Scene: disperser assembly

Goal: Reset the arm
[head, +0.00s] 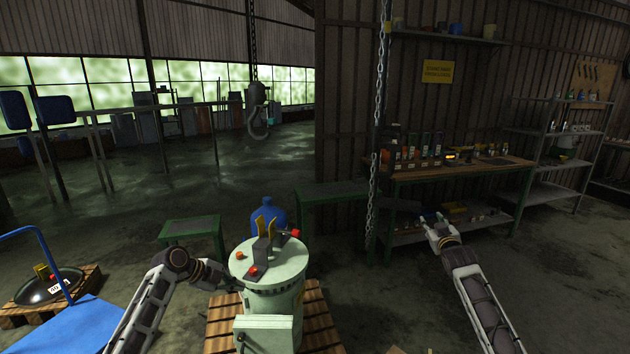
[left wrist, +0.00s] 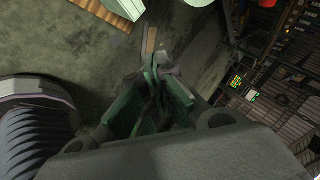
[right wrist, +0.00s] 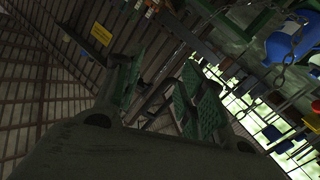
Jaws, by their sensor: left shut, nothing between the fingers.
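My left arm (head: 150,300) comes in from the left and bends beside the pale green disperser drum (head: 272,295). Its gripper is not clear in the head view. In the left wrist view my left gripper (left wrist: 151,68) has its green-padded fingers together, with nothing between them. My right arm (head: 478,292) reaches forward on the right. Its gripper (head: 436,219) is in free air in front of the workbench. In the right wrist view my right gripper (right wrist: 160,72) has its green-padded fingers spread apart and holds nothing.
The drum stands on a wooden pallet (head: 222,327), with a blue bottle (head: 268,214) behind it. A blue cart (head: 75,325) is at the lower left. A chain (head: 375,150) hangs before the workbench (head: 460,170). Floor (head: 580,290) is clear at right.

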